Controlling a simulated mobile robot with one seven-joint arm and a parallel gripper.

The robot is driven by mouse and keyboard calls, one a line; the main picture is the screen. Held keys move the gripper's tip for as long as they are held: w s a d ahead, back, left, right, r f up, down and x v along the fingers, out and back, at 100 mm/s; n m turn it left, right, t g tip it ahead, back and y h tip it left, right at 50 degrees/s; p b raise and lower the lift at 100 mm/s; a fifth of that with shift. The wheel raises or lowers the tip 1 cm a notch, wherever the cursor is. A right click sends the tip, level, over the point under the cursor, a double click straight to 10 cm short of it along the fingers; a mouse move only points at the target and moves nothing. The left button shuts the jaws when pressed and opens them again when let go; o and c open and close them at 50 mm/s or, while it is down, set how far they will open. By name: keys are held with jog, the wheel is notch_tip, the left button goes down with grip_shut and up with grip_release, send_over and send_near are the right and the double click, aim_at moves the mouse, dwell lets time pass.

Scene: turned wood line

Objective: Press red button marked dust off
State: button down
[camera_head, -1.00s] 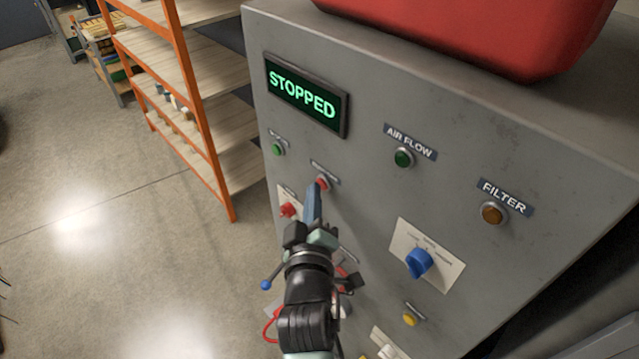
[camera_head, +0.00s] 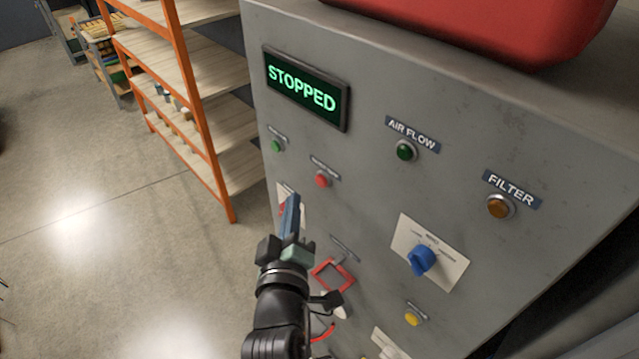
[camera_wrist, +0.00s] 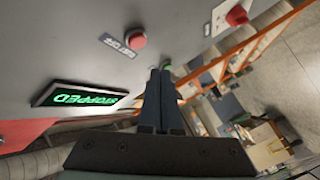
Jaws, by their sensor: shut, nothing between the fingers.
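The red button (camera_head: 321,180) sits on the grey panel under a small dark label (camera_head: 325,164) in the head view. In the wrist view the red button (camera_wrist: 137,41) stands out from the panel, and its label (camera_wrist: 117,46) reads in part "ST OFF". My gripper (camera_head: 293,199) is shut and empty, its blue fingers below and left of the button. In the wrist view the fingertips (camera_wrist: 159,70) are also apart from the button. The green-lit display (camera_head: 307,88) reads "STOPPED".
A green button (camera_head: 277,145) is left of the red one. A red knob on a pale plate (camera_wrist: 238,15) is partly hidden behind my fingers in the head view. A blue selector knob (camera_head: 421,259) is to the right. An orange shelf rack (camera_head: 196,110) stands left of the cabinet.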

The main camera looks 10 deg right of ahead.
jog(key=shift+s+a, duration=0.55)
jog(key=shift+a, duration=0.2)
notch_tip(320, 180, up, 26)
jog(key=s+d+f+m+t+b, duration=0.1)
jog(key=s+d+m+t+b, duration=0.15)
jog(key=m+t, duration=0.3)
jog(key=s+r+m+t+y+b, duration=0.1)
jog(key=s+r+t, duration=0.1)
jog(key=s+r, duration=0.3)
jog(key=s+a+r+m+t+y, duration=0.1)
jog(key=s+r+t, duration=0.2)
jog(key=r, duration=0.8)
jog(key=shift+s+a+m+b, duration=0.3)
jog(key=shift+s+m+b, duration=0.1)
jog(key=shift+s, duration=0.65)
jog(key=shift+d, duration=0.1)
